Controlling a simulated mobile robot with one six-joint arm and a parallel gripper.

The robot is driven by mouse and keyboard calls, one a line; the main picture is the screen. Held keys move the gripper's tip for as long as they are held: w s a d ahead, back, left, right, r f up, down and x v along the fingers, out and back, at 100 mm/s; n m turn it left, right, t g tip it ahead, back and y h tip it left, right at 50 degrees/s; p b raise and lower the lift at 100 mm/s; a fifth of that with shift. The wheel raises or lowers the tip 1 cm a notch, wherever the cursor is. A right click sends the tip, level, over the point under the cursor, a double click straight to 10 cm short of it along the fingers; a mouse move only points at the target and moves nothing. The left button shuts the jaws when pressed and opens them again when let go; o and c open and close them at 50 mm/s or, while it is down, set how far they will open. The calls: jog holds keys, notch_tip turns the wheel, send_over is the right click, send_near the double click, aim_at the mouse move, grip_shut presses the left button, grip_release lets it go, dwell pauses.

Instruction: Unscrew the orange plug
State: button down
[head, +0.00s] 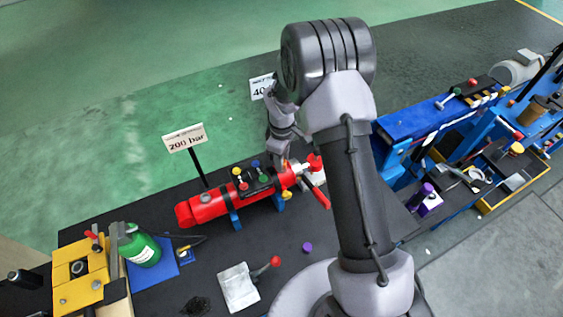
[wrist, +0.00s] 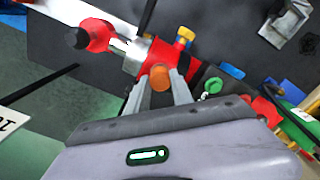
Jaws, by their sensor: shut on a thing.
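The orange plug (wrist: 160,77) stands on the red cylinder (wrist: 159,56) in the wrist view, between the two fingertips. My gripper (wrist: 160,88) is shut on it from above. In the head view the red cylinder (head: 211,206) lies on blue supports on the dark bench. My gripper (head: 283,158) reaches down at the cylinder's right end there. The plug cannot be made out in the head view.
A 200 bar sign (head: 184,138) stands behind the cylinder. A green bottle (head: 140,250) and a yellow block (head: 80,270) are at the left. A pale plate (head: 238,288) and a purple cap (head: 307,247) lie in front. Blue machinery (head: 425,118) stands at the right.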

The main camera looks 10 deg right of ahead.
jog(key=shift+r+n, duration=0.1)
jog(key=shift+n, duration=0.6)
jog(key=shift+r+p, duration=1.3)
jog(key=shift+r, duration=0.7)
jog(key=shift+f, duration=0.1)
